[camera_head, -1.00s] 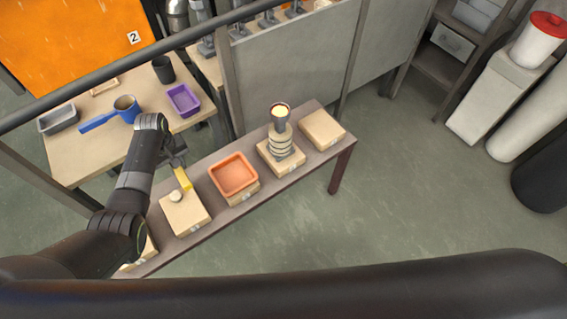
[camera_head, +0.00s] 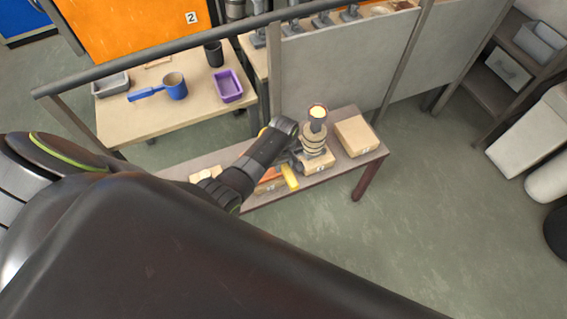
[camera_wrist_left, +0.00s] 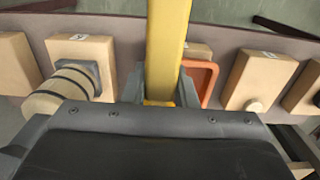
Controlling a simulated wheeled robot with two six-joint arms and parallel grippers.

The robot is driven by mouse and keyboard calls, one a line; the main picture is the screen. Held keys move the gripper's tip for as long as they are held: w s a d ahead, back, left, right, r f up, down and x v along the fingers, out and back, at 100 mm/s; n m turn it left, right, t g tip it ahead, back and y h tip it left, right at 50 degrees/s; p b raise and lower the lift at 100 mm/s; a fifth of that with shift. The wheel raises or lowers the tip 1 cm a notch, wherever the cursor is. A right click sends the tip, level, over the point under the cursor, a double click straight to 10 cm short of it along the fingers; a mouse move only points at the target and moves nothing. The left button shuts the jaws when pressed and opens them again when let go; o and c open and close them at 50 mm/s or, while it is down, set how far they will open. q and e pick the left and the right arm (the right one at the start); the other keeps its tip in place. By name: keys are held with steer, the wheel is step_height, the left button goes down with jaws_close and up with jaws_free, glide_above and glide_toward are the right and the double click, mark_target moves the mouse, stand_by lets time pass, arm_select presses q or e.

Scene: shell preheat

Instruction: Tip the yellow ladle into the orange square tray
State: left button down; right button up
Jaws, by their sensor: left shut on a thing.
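My left gripper (camera_head: 289,162) is shut on the yellow ladle and holds it over the low bench. The ladle's yellow handle (camera_head: 290,177) sticks out below the gripper, and in the left wrist view the handle (camera_wrist_left: 168,45) runs between the fingers (camera_wrist_left: 160,88). The ladle's bowl is mostly hidden by my arm. The orange square tray (camera_head: 268,185) is largely covered by my left forearm and gripper. In the left wrist view its orange rim (camera_wrist_left: 207,85) shows right beside the handle. My right gripper is not in view.
A ringed stand with a lit top (camera_head: 317,125) is close to the right of my gripper. A bare block (camera_head: 355,136) stands at the bench's right end. Behind, a table (camera_head: 125,118) holds a blue pot (camera_head: 174,88) and purple tray (camera_head: 229,86). Floor in front is clear.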

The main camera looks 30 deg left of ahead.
arm_select(q)
step_height(320, 180, down, 3)
steer(key=t+b, duration=0.1)
steer(key=b, duration=0.1)
steer(key=h+b, duration=0.1)
steer(key=shift+w+d+r+t+h+b, duration=0.1)
steer(key=shift+w+d+t+h+b, duration=0.05)
steer(key=shift+t+h+b, duration=0.2)
stand_by(0.3)
steer(key=t+h+b, duration=0.2)
steer(key=t+b, duration=0.1)
steer(key=b, duration=0.1)
steer(key=t+h+b, duration=0.3)
steer(key=t+b, duration=0.1)
steer(key=b, duration=0.1)
steer(key=shift+s+h, duration=0.2)
steer(key=shift+h, duration=0.15)
stand_by(0.7)
stand_by(0.3)
